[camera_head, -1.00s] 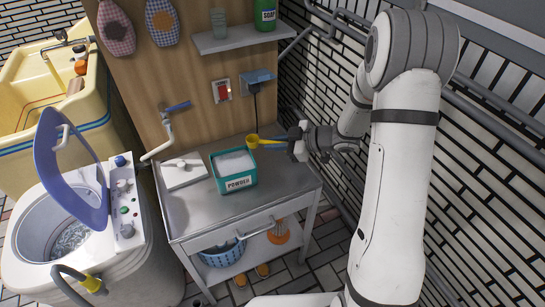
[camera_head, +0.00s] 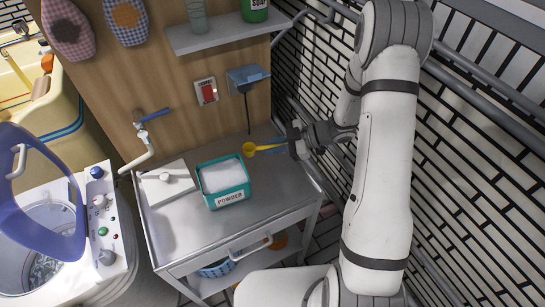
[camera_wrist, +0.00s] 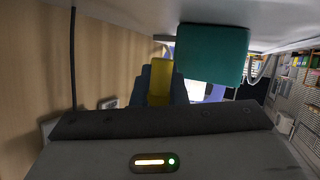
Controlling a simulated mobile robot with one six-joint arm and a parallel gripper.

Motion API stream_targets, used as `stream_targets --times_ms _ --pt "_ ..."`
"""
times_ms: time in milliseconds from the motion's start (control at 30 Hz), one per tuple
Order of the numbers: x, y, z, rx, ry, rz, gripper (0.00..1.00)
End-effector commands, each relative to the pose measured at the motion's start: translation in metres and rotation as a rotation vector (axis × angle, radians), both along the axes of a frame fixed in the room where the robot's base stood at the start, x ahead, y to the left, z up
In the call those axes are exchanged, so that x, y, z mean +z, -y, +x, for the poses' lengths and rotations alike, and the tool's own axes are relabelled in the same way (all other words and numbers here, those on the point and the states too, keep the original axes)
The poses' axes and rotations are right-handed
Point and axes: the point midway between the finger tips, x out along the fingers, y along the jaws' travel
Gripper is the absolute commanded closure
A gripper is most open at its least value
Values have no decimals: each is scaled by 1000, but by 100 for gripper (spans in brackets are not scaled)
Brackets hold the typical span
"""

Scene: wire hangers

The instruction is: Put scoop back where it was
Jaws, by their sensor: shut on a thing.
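The yellow scoop (camera_head: 249,149) is in my gripper (camera_head: 279,147), with its bowl pointing left, away from the fingers. My gripper is shut on its handle. The scoop appears just off the back right corner of the teal powder box (camera_head: 225,194). Its exact height above the cart top is hard to tell. The box is open at the top and full of white powder (camera_head: 222,175). In the wrist view the scoop (camera_wrist: 161,78) shows between the dark fingers, beside the teal box (camera_wrist: 212,52). The fingers hide part of the scoop.
The metal cart top (camera_head: 205,235) carries the box and a white lid-like block (camera_head: 167,183). A wooden panel (camera_head: 175,85) with a socket, plug (camera_head: 246,78) and hanging cord stands behind. A washing machine (camera_head: 60,235) is at left. A tiled wall is at right.

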Motion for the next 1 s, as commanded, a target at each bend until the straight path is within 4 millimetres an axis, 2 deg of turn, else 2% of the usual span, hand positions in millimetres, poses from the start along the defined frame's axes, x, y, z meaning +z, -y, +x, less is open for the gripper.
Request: stream_targets --times_ms 33,267,433,833,867,1000 --pt "-8 1 0 -2 -3 0 100" --pt "-27 2 0 -6 -2 0 100" --pt "-51 3 1 -7 -1 -1 100" --pt "-58 3 1 -9 0 0 100" --pt "-57 3 1 -9 1 -1 86" --pt "-57 4 1 -9 0 -1 74"
